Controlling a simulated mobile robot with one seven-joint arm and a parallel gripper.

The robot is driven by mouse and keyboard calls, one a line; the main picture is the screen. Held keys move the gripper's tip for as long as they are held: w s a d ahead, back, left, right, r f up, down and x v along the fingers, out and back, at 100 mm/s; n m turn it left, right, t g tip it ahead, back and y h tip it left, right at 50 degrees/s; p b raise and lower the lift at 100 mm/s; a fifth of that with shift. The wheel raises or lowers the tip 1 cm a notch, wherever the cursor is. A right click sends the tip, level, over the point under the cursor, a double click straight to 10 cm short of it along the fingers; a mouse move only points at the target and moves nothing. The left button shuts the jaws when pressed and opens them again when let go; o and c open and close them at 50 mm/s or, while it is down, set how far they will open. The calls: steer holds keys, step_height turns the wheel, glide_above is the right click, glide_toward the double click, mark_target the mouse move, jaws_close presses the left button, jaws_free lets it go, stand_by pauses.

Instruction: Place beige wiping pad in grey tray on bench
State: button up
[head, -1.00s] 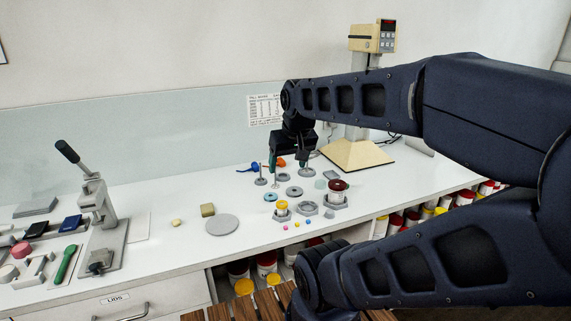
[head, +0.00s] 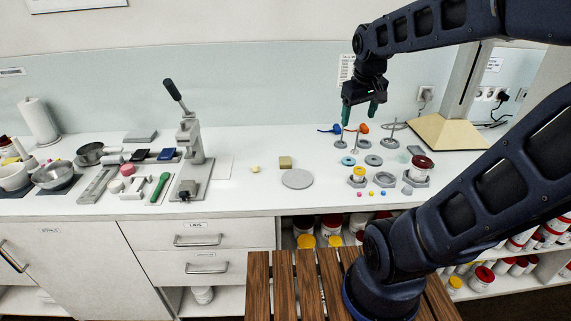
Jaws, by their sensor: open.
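My gripper (head: 359,115) is open and empty, pointing down above the back of the bench, over the metal posts. A small tan block (head: 285,162), which looks like the beige wiping pad, lies on the white bench left of and below my gripper, behind a round grey disc (head: 297,179). A smaller cream piece (head: 255,169) lies to its left. A flat grey rectangular piece (head: 141,136) lies at the back left, and a long grey tray-like piece (head: 97,185) lies further forward. I cannot tell which of these is the grey tray.
A lever press (head: 190,160) stands left of the tan block. Rings, posts and a red-lidded jar (head: 421,165) crowd the bench to the right. Metal bowls (head: 52,176) stand far left. A slatted wooden surface (head: 295,285) is in front.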

steer(key=w+a+f+n+g, duration=0.1)
steer(key=w+a+f+n, duration=0.1)
steer(key=w+a+n, duration=0.5)
steer(key=n+g+h, duration=0.2)
steer(key=n+h, duration=0.1)
steer(key=n, duration=0.1)
glide_above(282, 160)
steer(key=s+d, duration=0.2)
steer(key=s, duration=0.1)
step_height(282, 160, down, 10)
steer(key=w+a+f+n+h, duration=0.1)
steer(key=w+a+f+n, duration=0.2)
steer(key=a+f, duration=0.45)
steer(key=shift+d+x, duration=0.15)
steer(key=shift+x, duration=2.55)
steer(key=shift+d+x, duration=0.1)
steer(key=shift+x, duration=2.65)
steer(key=shift+s+r, duration=0.1)
steer(key=shift+s, duration=0.05)
steer(key=c, duration=0.8)
steer(key=shift+r, duration=0.1)
